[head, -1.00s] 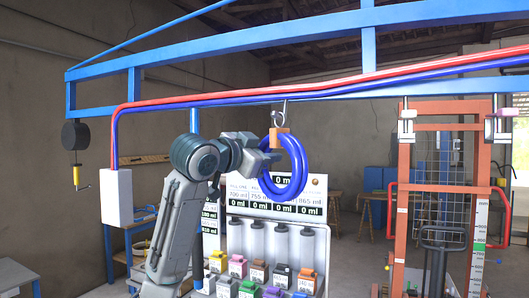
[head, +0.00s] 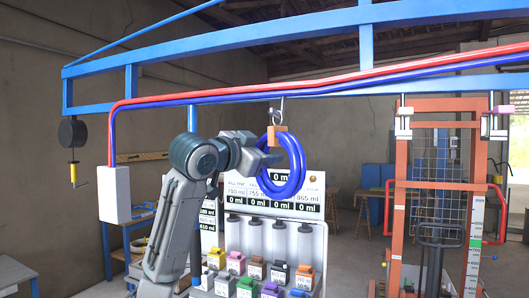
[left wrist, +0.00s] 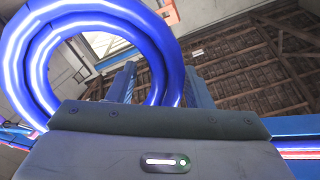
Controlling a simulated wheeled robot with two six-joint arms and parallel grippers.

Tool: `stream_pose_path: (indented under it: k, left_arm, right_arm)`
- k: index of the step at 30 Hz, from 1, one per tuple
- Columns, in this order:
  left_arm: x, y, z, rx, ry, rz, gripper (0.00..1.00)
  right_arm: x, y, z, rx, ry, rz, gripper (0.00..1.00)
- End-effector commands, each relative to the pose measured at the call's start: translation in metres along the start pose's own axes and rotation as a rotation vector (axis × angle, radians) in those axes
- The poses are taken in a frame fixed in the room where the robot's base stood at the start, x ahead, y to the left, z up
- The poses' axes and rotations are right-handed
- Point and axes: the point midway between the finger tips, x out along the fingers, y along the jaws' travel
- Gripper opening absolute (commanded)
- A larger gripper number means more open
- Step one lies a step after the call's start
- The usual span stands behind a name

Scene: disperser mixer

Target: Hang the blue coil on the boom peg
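The blue coil (head: 297,165) is a ring of several thick blue loops, upright under the blue boom (head: 225,47). A tan block with a metal hook (head: 278,136) is at its top, just below the boom's lower rail; I cannot tell whether the coil rests on it. My left gripper (head: 266,159) is at the coil's left side. In the left wrist view, the coil (left wrist: 158,50) passes between the two fingers (left wrist: 160,88), which stand close on either side of it. The orange block (left wrist: 168,12) shows above. My right gripper is not in view.
Red and blue hoses (head: 330,88) run along the boom to a white box (head: 114,194). A dispenser rack (head: 260,235) with several colored containers stands below the coil. An orange lift frame (head: 403,200) is at the right. A black reel (head: 72,132) hangs at the left.

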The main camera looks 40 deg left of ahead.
Motion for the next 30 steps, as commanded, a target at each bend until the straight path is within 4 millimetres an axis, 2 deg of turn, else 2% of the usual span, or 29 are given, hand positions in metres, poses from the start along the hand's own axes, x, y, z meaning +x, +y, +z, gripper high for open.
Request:
stream_pose_path:
  k: [11,14,24,30]
  left_arm:
    - [-0.003,0.001,0.002,0.0,-0.001,0.0,0.52]
    - [-0.015,0.001,0.003,0.002,0.0,-0.003,0.52]
    - [-0.082,0.001,0.004,0.001,0.002,-0.005,0.52]
    - [-0.104,0.001,0.001,0.001,0.001,-0.001,0.52]
  right_arm:
    - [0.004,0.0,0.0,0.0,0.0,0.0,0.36]
    - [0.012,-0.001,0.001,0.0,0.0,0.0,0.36]
    - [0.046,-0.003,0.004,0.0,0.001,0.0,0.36]
    - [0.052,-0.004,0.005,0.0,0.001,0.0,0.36]
